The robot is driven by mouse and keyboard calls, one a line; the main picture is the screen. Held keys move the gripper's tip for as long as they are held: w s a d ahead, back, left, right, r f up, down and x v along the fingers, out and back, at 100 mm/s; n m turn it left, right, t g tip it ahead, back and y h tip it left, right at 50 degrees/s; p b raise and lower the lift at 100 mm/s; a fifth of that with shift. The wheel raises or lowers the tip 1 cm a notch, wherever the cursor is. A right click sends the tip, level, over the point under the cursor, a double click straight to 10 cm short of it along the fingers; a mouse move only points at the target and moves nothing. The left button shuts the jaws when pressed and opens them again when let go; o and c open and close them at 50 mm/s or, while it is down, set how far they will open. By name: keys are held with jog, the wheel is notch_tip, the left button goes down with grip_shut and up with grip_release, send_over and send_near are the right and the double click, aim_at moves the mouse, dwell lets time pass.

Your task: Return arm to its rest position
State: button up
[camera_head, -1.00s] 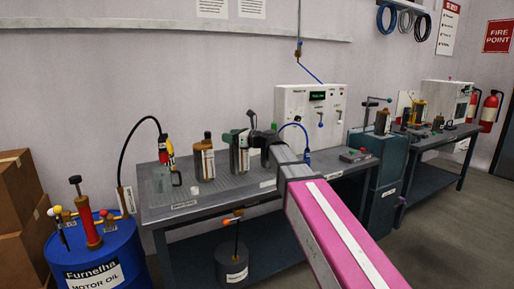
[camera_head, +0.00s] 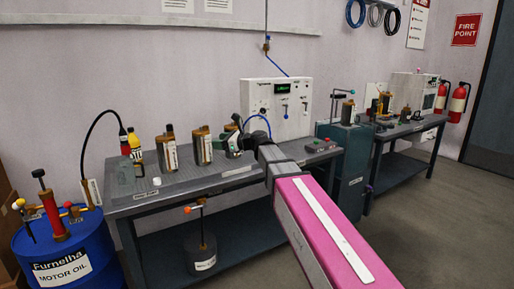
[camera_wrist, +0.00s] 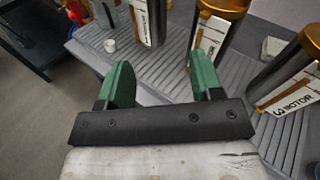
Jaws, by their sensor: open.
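My gripper (camera_wrist: 158,80) shows in the wrist view with its two green fingers spread apart and nothing between them. It is above the grey ribbed top of the long bench. Another canister (camera_wrist: 290,75) stands at the right edge of the wrist view.
A blue motor oil drum (camera_head: 70,260) with a red pump stands at the left. A white control panel (camera_head: 280,108) stands behind the bench. A teal cabinet (camera_head: 345,165) and a second bench (camera_head: 405,170) are to the right. Floor is clear at the lower right.

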jog(key=s+d+f+n+g+h, duration=0.1)
jog(key=s+d+f+n+h, duration=0.15)
jog(key=d+f, duration=0.4)
jog(key=s+d+f+n+g+h, duration=0.1)
jog(key=s+d+f+n+h, duration=0.2)
jog(key=f, duration=0.7)
jog(key=s+d+f+n+h, duration=0.2)
jog(key=d+f+n, duration=0.2)
jog(key=d+f, duration=0.3)
jog(key=s+d+f+n+g+h, duration=0.4)
jog(key=s+d+f+n+h, duration=0.4)
jog(key=s+d+f, duration=0.5)
jog(key=d+f+n, duration=0.2)
jog(key=d+f, duration=0.1)
jog(key=d, duration=0.1)
jog(key=shift+s+d+n, duration=0.35)
jog(key=shift+s, duration=0.05)
jog(key=shift+f, duration=0.1)
